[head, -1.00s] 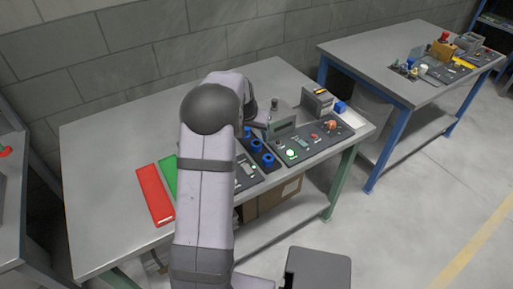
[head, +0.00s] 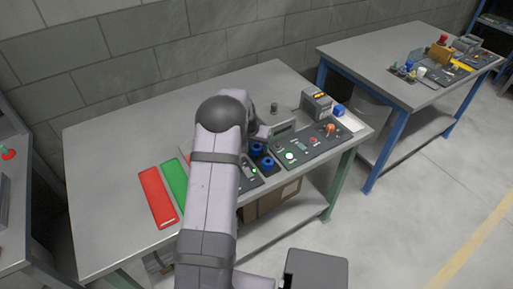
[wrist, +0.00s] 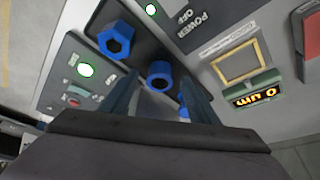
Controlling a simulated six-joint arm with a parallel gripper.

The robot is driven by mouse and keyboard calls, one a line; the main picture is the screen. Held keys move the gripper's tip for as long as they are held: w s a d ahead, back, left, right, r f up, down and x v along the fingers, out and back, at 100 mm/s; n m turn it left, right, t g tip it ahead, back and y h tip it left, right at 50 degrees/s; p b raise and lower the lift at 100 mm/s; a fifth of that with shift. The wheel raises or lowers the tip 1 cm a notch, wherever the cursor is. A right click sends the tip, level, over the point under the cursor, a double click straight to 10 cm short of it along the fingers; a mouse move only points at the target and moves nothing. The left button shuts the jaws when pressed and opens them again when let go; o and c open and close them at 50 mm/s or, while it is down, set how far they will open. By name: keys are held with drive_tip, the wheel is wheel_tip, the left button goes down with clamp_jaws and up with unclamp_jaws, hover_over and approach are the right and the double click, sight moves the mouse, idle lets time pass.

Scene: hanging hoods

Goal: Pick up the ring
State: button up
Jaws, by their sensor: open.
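Blue rings with dark hollow centres sit in a row on a dark strip of the bench. In the wrist view, one blue ring (wrist: 160,74) lies between and just beyond my fingertips. A larger-looking blue ring (wrist: 115,40) is up and to the left, and part of a third blue piece (wrist: 183,113) shows by the right finger. In the head view, two blue rings (head: 267,163) show beside my arm. My gripper (wrist: 158,86) is open and empty, its fingers pointing at the middle ring. Whether they touch it I cannot tell. My arm hides the gripper's tips in the head view.
A red block (head: 158,197) and a green block (head: 175,182) lie at left. The bench's left side is clear.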

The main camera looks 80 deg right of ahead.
drive_tip(key=shift+d+f, duration=0.1)
drive_tip(key=shift+f, duration=0.15)
drive_tip(key=c, duration=1.1)
drive_tip(key=shift+c, duration=0.2)
